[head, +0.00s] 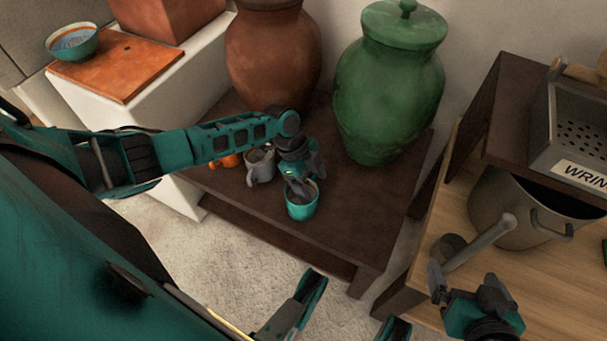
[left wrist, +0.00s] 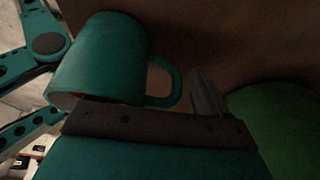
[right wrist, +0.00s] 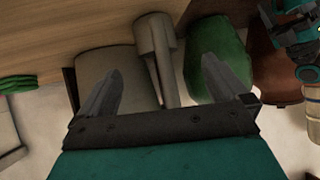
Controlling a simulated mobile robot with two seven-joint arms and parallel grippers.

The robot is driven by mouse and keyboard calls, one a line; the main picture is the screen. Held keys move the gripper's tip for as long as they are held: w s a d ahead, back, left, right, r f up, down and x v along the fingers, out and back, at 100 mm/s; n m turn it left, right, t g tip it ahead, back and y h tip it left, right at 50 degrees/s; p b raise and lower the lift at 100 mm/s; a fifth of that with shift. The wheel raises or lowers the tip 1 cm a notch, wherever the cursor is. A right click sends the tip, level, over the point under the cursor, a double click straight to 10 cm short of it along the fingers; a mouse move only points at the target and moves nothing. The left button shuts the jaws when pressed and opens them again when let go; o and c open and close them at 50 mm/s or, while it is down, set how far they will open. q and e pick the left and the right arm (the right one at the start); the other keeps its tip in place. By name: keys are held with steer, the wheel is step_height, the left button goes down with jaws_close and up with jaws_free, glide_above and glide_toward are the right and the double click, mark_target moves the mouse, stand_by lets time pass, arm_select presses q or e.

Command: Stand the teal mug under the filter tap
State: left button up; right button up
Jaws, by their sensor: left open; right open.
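The teal mug (head: 302,208) stands on the low dark table, near its front edge. My left gripper (head: 300,186) is open right at the mug's rim, pointing down. In the left wrist view the teal mug (left wrist: 105,55) shows large, its handle towards the one visible finger. The other finger is hidden, so I cannot tell whether it is inside the mug or behind it. My right gripper (head: 465,287) is open and empty at the lower right, near a grey long-handled thing. I cannot make out a filter tap; my left arm covers part of the area below the terracotta jar (head: 272,60).
A grey mug (head: 260,168) and an orange mug (head: 226,161) stand left of the teal mug. A lidded green jar (head: 388,95) stands behind. At right are a grey pot (head: 520,215), the long-handled thing (head: 475,243) and a perforated wringer (head: 580,130). The table's front right is bare.

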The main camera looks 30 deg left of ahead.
steer(key=shift+w+r, duration=0.1)
steer(key=shift+r, duration=0.2)
arm_select(q)
steer(key=c, duration=1.3)
arm_select(e)
steer(key=shift+d+f, duration=0.15)
steer(key=shift+f, duration=0.15)
arm_select(q)
steer(key=shift+o, duration=0.2)
steer(key=shift+r, duration=0.1)
steer(key=shift+r+p, duration=0.35)
steer(key=shift+r, duration=0.15)
arm_select(e)
steer(key=shift+r, duration=0.3)
arm_select(q)
step_height(320, 180, up, 19)
steer(key=p, duration=0.6)
steer(key=shift+p, duration=0.4)
arm_select(e)
steer(key=shift+s+d+r, duration=0.15)
steer(key=shift+d+r, duration=0.1)
steer(key=shift+r, duration=0.45)
steer(key=shift+s+d+r, duration=0.15)
steer(key=shift+d+r, duration=0.05)
steer(key=shift+r, duration=0.45)
steer(key=shift+s+d+r, duration=0.15)
steer(key=shift+d+r, duration=0.1)
steer(key=shift+r, duration=0.45)
